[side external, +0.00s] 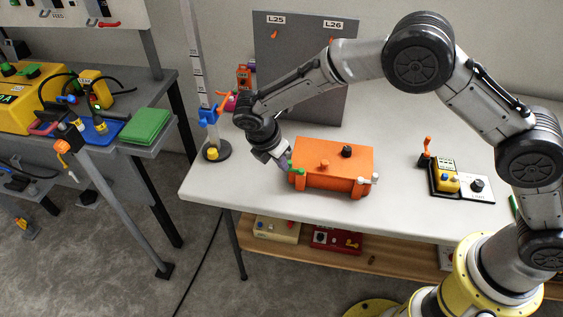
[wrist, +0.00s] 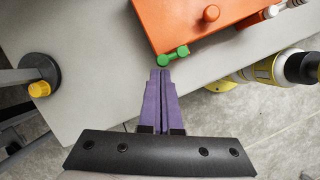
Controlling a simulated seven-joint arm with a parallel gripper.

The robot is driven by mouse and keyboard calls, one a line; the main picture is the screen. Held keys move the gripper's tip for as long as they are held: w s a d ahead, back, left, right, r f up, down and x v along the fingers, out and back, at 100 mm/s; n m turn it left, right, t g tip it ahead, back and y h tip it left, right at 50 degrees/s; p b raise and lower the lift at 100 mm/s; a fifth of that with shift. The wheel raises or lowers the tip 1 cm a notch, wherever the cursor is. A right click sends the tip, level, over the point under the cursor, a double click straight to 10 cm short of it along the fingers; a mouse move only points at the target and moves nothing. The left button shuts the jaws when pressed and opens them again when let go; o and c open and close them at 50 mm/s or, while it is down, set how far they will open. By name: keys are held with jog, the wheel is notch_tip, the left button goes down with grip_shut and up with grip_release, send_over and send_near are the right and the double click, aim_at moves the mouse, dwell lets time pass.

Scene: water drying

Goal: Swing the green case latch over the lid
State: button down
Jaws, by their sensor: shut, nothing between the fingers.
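The orange case (side external: 330,158) sits on the grey table, and its corner shows in the wrist view (wrist: 190,30). The green latch (wrist: 173,57) lies at the case's lower left corner in the wrist view, one rounded end sticking out past the case edge. It also shows in the side view (side external: 296,171). My gripper (wrist: 161,71) has its purple fingers shut together and empty. The fingertips are right by the latch's left end; I cannot tell whether they touch. In the side view my gripper (side external: 284,163) is at the case's left end.
A white latch (side external: 368,179) is at the case's right front corner. Knobs stand on the lid. A measuring stand with a round base (side external: 217,150) and yellow knob is left of the case. A control box (side external: 460,182) stands at right. The table's front edge is close.

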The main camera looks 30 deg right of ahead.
jog(key=shift+w+d+m+g, duration=0.1)
jog(key=shift+w+m+g, duration=0.2)
jog(key=shift+m, duration=0.3)
jog(key=w+d+m+g, duration=0.1)
jog(key=m, duration=0.3)
jog(key=w+d+m+g+y, duration=0.1)
jog(key=d+m+g, duration=0.1)
jog(key=m, duration=0.3)
jog(key=w+d+m+g+y, duration=0.1)
jog(key=d+m, duration=0.1)
jog(key=m, duration=0.2)
jog(key=shift+d+m, duration=0.1)
jog(key=shift+m, duration=0.3)
jog(key=shift+s, duration=0.2)
jog(key=shift+s+a, duration=0.25)
jog(key=shift+s, duration=0.4)
